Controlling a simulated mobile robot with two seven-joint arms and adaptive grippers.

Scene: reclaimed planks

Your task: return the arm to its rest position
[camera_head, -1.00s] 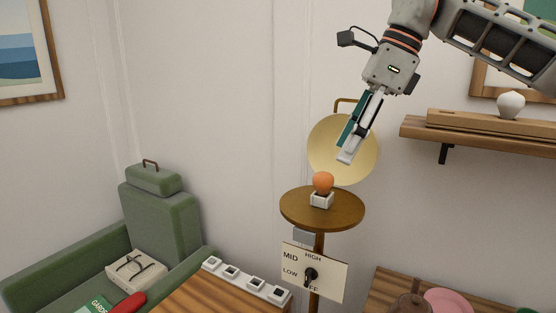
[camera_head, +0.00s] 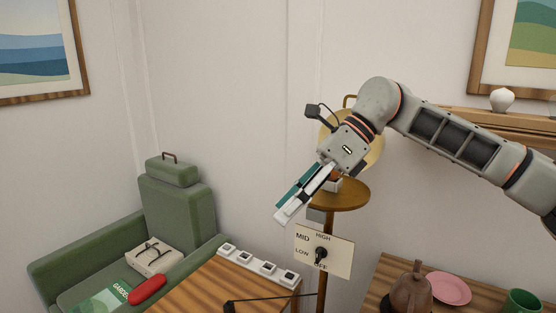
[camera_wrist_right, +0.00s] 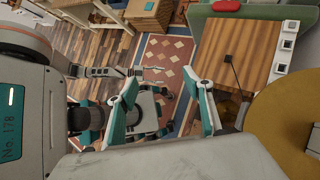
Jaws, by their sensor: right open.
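My right arm comes in from the right edge of the head view, across the wall shelf and the lamp. My right gripper (camera_head: 290,204) points down and left, its jaws apart and empty. It hangs in front of and left of the round wooden stand top (camera_head: 350,199). The wrist hides most of the pale gold lamp dish (camera_head: 372,154) and the orange bulb.
A dial panel (camera_head: 338,262) is on the stand's post. A wooden table (camera_head: 225,290) with a white socket strip (camera_head: 258,264) is at front centre, a green armchair (camera_head: 190,210) at left. A brown pot (camera_head: 411,287) and pink plate (camera_head: 448,288) are at lower right.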

